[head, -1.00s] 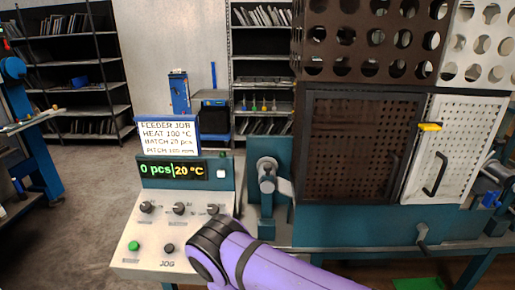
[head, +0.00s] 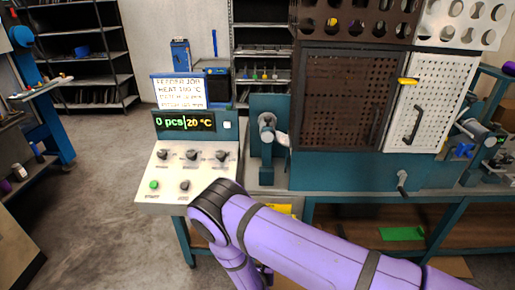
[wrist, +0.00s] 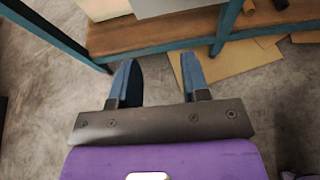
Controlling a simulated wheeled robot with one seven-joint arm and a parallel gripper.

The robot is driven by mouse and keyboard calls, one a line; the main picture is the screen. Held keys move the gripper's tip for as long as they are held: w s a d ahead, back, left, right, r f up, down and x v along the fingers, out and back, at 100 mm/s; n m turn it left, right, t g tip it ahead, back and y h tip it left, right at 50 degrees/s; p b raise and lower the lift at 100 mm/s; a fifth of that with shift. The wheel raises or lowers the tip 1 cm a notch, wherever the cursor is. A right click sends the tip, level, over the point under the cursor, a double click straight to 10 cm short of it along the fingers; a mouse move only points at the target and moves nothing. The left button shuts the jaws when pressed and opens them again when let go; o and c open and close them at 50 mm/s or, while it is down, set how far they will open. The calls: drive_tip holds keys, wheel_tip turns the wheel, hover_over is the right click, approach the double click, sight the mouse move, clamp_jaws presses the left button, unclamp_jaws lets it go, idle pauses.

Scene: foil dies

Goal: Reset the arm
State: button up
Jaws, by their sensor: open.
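My purple arm reaches in from the lower right of the head view and bends down at its elbow in front of the control panel (head: 186,180). My gripper (wrist: 165,75) shows in the wrist view with its two blue-tipped fingers apart and nothing between them. It hangs over the grey floor (wrist: 50,85), in front of the bench's lower shelf (wrist: 160,32). In the head view the gripper itself cannot be made out at the bottom edge.
The panel's display (head: 186,123) reads 0 pcs and 20 °C. A machine with a brown perforated door (head: 340,95) and a white perforated door (head: 418,105) stands on the teal bench. Cardboard sheets (wrist: 215,70) lie under the bench. Floor to the left (head: 90,200) is open.

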drive_tip(key=w+d+r+m+h, duration=0.2)
drive_tip(key=w+r+m+h, duration=0.4)
drive_tip(key=r, duration=0.6)
drive_tip(key=w+d+r+m+g+h, duration=0.15)
drive_tip(key=d+r+m+g, duration=0.35)
drive_tip(key=r, duration=0.6)
drive_tip(key=s+d+r+m+h, duration=0.15)
drive_tip(key=d+r+m, duration=0.35)
drive_tip(key=r, duration=0.5)
drive_tip(key=w+d+r+m+g+h, duration=0.25)
drive_tip(key=d+r, duration=0.45)
drive_tip(key=r, duration=0.4)
drive_tip(key=s+d+r+m+g+y, duration=0.45)
drive_tip(key=s+d+r+m, duration=0.5)
drive_tip(key=s+r, duration=0.5)
drive_tip(key=s+r+m+t+y, duration=0.2)
drive_tip(key=s+r+m+y, duration=0.1)
drive_tip(key=s, duration=0.6)
drive_tip(key=s+r+m+t+y, duration=0.1)
drive_tip(key=s+r+m+y, duration=0.3)
drive_tip(key=s, duration=0.5)
wheel_tip(320, 180, up, 2)
drive_tip(key=shift+s+d+r+t, duration=0.15)
drive_tip(key=shift+s+d+t, duration=0.1)
drive_tip(key=shift+d+t, duration=0.15)
